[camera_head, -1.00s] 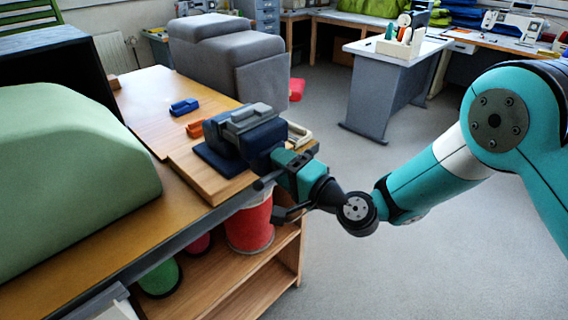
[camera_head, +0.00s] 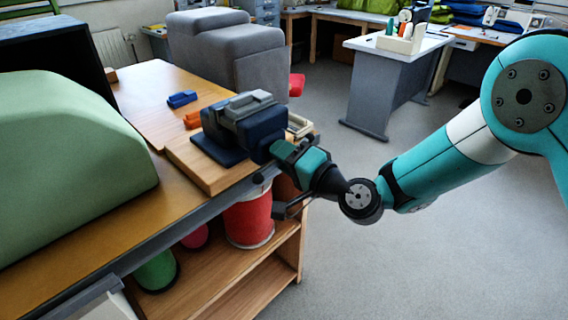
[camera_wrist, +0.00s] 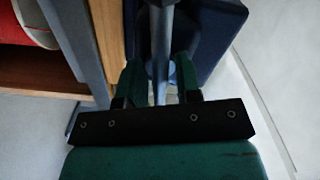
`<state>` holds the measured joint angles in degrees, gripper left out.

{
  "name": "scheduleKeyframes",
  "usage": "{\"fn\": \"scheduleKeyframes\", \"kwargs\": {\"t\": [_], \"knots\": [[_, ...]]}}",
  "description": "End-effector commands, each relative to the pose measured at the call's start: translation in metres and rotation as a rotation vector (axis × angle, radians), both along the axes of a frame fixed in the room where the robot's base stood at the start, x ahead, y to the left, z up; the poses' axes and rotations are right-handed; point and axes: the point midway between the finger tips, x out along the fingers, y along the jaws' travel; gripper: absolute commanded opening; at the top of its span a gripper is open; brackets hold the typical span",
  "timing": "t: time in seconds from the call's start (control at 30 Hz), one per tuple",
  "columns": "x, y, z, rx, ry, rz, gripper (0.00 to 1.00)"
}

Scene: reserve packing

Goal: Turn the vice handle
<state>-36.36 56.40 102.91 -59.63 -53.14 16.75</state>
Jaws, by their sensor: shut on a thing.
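The dark blue vice (camera_head: 240,120) with grey jaws stands on a wooden board on the bench. Its front end faces my arm. My gripper (camera_head: 279,156) is at this front end, in line with the vice. In the wrist view, my gripper's two green fingers (camera_wrist: 160,82) sit on either side of a grey metal bar (camera_wrist: 160,40), the vice handle or screw, and are shut on it. The vice body (camera_wrist: 215,30) shows dark blue behind. My gripper hides much of the handle in the head view.
Blue (camera_head: 181,98) and orange (camera_head: 192,119) small blocks lie on the bench behind the vice. A large green padded form (camera_head: 70,160) is at the left. A red spool (camera_head: 248,220) stands on the shelf below. The floor at right is clear.

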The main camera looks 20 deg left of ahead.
Motion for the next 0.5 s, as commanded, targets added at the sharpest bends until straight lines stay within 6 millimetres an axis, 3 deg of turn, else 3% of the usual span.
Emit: {"fn": "scheduleKeyframes", "kwargs": {"t": [0.5], "knots": [[0.0004, 0.0002, -0.0054, -0.163, -0.408, -0.002, 0.0]]}}
